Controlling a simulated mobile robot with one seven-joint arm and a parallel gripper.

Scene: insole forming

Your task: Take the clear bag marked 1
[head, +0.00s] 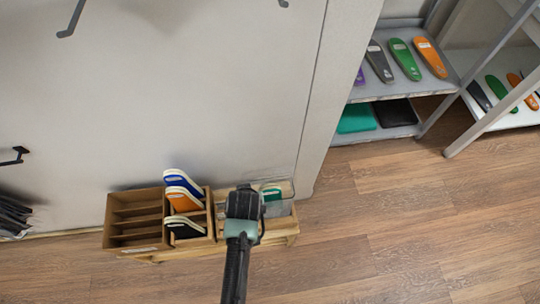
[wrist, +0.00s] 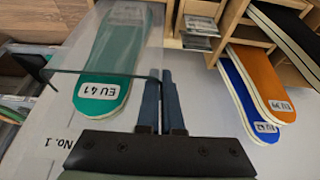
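The clear bag (wrist: 152,40) stands in the wooden rack, with a green insole (wrist: 112,55) labelled EU 41 inside. It also shows in the head view (head: 282,208), at the right end of the rack and partly behind my gripper. A "No.1" mark (wrist: 45,112) shows upside down near it in the wrist view. My gripper (wrist: 161,78) is at the bag's side wall. Its two dark blue fingers are close together, one on each side of the thin clear wall, and look shut on it. My arm hides part of the rack in the head view.
The wooden rack (head: 130,252) stands on the floor against a pale panel. It holds blue, orange and black insoles (head: 184,200) left of my gripper. Grey shelves (head: 352,97) with more insoles stand at the upper right. The wooden floor on the right is clear.

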